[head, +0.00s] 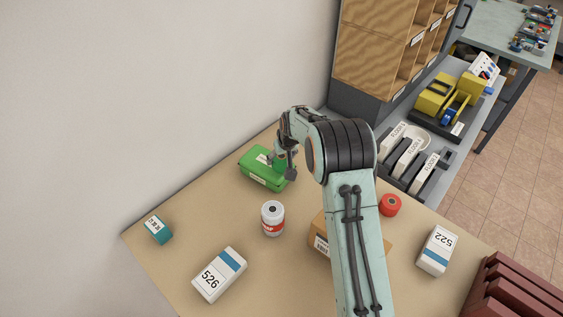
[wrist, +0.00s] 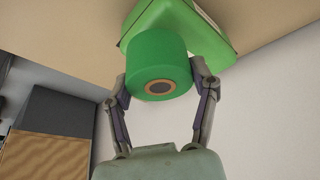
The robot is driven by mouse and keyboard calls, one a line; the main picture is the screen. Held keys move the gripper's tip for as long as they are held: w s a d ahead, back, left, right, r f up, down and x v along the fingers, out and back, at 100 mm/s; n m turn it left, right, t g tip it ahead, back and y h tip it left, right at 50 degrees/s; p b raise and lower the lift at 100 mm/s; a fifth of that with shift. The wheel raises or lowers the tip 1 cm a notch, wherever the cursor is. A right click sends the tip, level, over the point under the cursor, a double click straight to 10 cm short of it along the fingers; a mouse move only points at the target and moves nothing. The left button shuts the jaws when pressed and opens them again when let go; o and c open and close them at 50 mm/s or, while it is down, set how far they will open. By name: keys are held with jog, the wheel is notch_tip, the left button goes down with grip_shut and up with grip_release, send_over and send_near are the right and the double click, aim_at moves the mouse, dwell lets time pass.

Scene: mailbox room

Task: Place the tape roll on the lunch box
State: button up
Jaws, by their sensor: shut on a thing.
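My gripper (wrist: 160,84) is shut on a green tape roll (wrist: 156,55) with a brown core, one finger on each side of it. In the head view the green roll (head: 279,160) is small and partly hidden by my gripper (head: 287,166). The green lunch box (head: 258,176) lies on the table with a white label on its side. The roll is at the right part of the lunch box, over or against its top. The lunch box (wrist: 217,40) also shows right behind the roll in the wrist view. I cannot tell whether they touch.
A white-and-red can (head: 272,220) stands in front of the lunch box. A cardboard box (head: 320,240) is partly behind my arm. A red roll (head: 390,205), box 522 (head: 437,250), box 526 (head: 219,275) and a small teal box (head: 158,230) stand apart. Wooden pigeonholes (head: 375,45) rise behind.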

jog(key=shift+f, duration=1.1)
jog(key=shift+f, duration=0.2)
jog(key=o, duration=1.2)
jog(key=shift+c, duration=0.2)
jog(key=shift+r, duration=0.1)
